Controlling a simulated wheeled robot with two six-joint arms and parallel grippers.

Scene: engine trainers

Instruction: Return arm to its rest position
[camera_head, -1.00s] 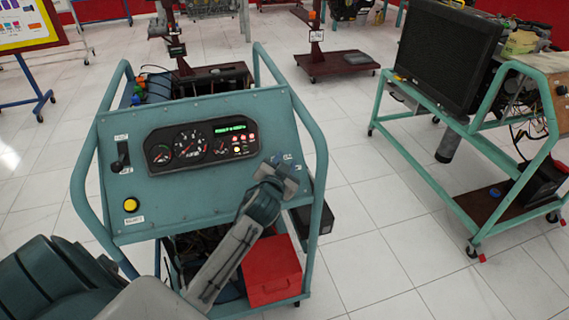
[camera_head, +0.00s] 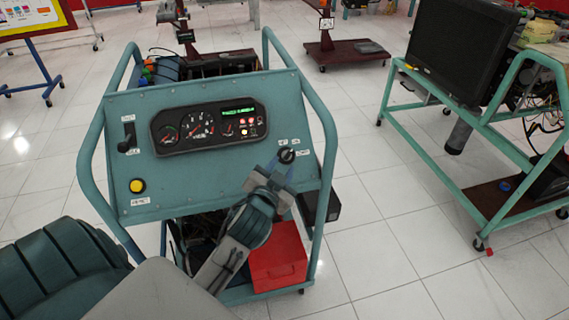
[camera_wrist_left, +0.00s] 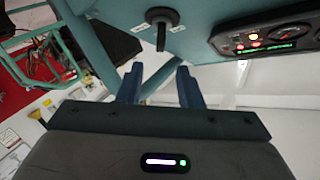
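My left gripper (camera_head: 277,174) is in front of the lower right part of the teal engine trainer panel (camera_head: 215,185). In the left wrist view its two blue fingers (camera_wrist_left: 160,85) are apart with nothing between them. A black key switch (camera_head: 287,155) sits on the panel just beyond the fingertips. It also shows in the left wrist view (camera_wrist_left: 160,24), ahead of the fingers and apart from them. My left arm reaches in from the lower left. My right gripper is not in view.
The panel carries a gauge cluster (camera_head: 210,126) with lit lamps, a black lever switch (camera_head: 128,138) and a yellow button (camera_head: 137,186). A red box (camera_head: 279,262) sits low in the frame. Another trainer with a black radiator (camera_head: 460,50) stands right. Tiled floor between is clear.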

